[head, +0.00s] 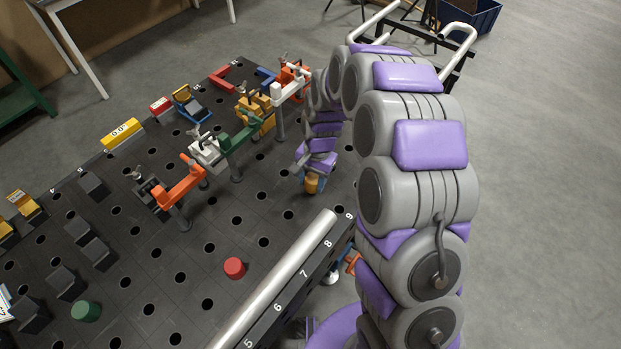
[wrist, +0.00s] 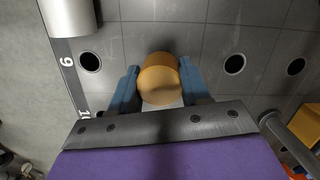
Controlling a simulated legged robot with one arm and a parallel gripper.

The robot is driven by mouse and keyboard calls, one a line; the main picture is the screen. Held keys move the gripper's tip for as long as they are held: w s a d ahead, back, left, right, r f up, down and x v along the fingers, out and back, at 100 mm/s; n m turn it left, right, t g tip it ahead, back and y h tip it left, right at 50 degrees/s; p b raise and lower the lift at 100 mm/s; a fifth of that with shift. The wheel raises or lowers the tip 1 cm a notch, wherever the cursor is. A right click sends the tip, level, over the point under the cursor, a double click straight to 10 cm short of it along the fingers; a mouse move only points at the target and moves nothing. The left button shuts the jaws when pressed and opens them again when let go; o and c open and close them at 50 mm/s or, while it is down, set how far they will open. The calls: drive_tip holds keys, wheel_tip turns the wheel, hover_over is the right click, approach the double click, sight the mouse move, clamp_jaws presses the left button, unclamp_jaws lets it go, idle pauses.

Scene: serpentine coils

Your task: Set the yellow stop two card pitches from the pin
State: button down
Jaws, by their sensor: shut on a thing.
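My gripper (head: 314,172) is over the right part of the dark perforated board (head: 170,312). It is shut on the yellow stop (head: 312,185), a short orange-yellow cylinder. In the wrist view the stop (wrist: 158,84) sits between the two blue fingers of my gripper (wrist: 157,92). I cannot tell whether its underside touches the board. A red round peg (head: 234,267) stands on the board near the silver bar, and a green round peg (head: 86,311) stands at the lower left. I cannot tell which thing is the pin.
A silver bar (head: 275,282) lies along the numbered near edge. Several clamps, including an orange one (head: 180,188) and a green one (head: 240,140), stand behind and left of my gripper. Black blocks (head: 66,282) occupy the left. The board between the red peg and my gripper is clear.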

drive_tip(key=shift+d+f, duration=0.1)
drive_tip(key=shift+f, duration=0.1)
drive_tip(key=shift+f, duration=0.3)
drive_tip(key=shift+f, duration=0.2)
drive_tip(key=c, duration=0.9)
unclamp_jaws()
drive_tip(key=o, duration=0.5)
drive_tip(key=shift+d, duration=0.1)
drive_tip(key=shift+c, duration=0.2)
drive_tip(key=shift+a+r, duration=0.15)
drive_tip(key=shift+a, duration=0.1)
wheel_tip(320, 180, up, 17)
drive_tip(key=w+d+p, duration=0.2)
drive_tip(key=p, duration=0.1)
drive_tip(key=shift+w+p, duration=0.15)
drive_tip(key=shift+p, duration=0.2)
